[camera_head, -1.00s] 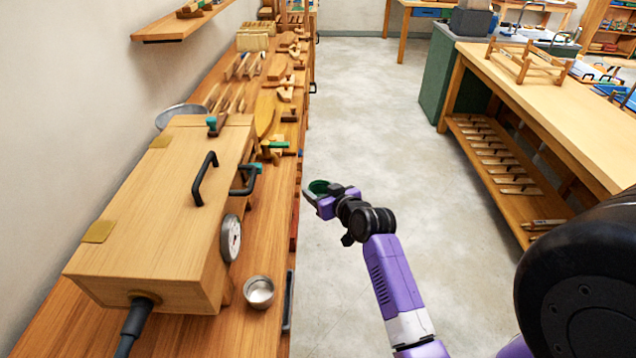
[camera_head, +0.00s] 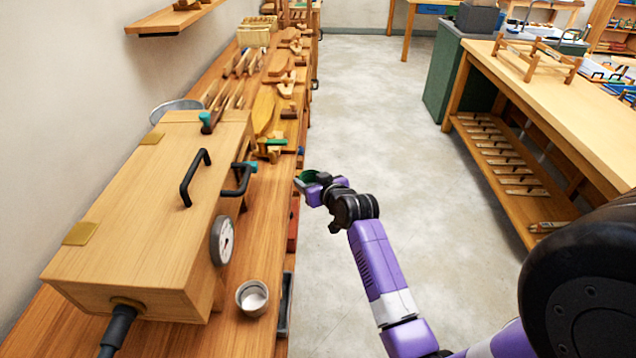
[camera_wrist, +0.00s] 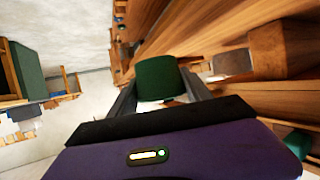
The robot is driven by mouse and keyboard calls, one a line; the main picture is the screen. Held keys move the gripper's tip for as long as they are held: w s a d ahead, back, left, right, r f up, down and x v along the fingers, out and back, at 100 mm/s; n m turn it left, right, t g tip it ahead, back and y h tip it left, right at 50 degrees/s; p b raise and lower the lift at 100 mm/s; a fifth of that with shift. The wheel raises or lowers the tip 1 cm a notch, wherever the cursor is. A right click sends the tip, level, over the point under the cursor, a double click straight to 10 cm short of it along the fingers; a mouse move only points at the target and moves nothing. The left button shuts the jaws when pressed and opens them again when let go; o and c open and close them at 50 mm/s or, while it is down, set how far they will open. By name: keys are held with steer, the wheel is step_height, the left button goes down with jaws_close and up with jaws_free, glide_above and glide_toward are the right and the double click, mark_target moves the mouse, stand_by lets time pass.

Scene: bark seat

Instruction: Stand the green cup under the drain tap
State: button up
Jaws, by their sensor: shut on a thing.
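My gripper (camera_head: 311,187) is shut on the green cup (camera_head: 306,176), held over the aisle just beyond the bench's front edge. In the wrist view the cup (camera_wrist: 160,78) sits between the two dark fingers of the gripper (camera_wrist: 160,95). A long wooden box (camera_head: 140,205) lies on the bench to the left. A teal-handled fitting (camera_head: 207,121) is at its far end, and another teal piece (camera_head: 250,167) shows by its front side. I cannot tell which is the drain tap; no spout is clear.
The wooden bench (camera_head: 245,335) runs along the left wall. A metal cup (camera_head: 252,297) stands near its front edge, beside the box's round gauge (camera_head: 222,240). Wooden tools (camera_head: 264,110) crowd the bench beyond the box. The floor aisle (camera_head: 375,130) is clear; another bench (camera_head: 570,125) stands right.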

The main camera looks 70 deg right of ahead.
mark_target(276, 183)
steer(key=w+f+b, duration=0.1)
steer(key=w, duration=0.1)
steer(key=shift+w+f+b, duration=0.35)
steer(key=shift+f+b, duration=0.05)
steer(key=shift+w+d+f+b, duration=0.15)
steer(key=shift+w+b, duration=0.25)
steer(key=shift+w, duration=1.2)
steer(key=shift+w+d+r+b, duration=0.1)
steer(key=shift+w+b, duration=0.25)
steer(key=shift+w, duration=1.3)
steer(key=shift+w+d+f+b, duration=0.15)
steer(key=shift+w+b, duration=0.25)
steer(key=shift+w, duration=1.2)
steer(key=shift+r, duration=0.1)
steer(key=shift+f, duration=0.25)
steer(key=o, duration=1.5)
steer(key=shift+c, duration=0.2)
steer(key=v, duration=0.7)
steer(key=shift+r, duration=0.1)
steer(key=shift+s+a+r, duration=0.15)
steer(key=shift+s+a, duration=0.05)
steer(key=shift+s, duration=0.1)
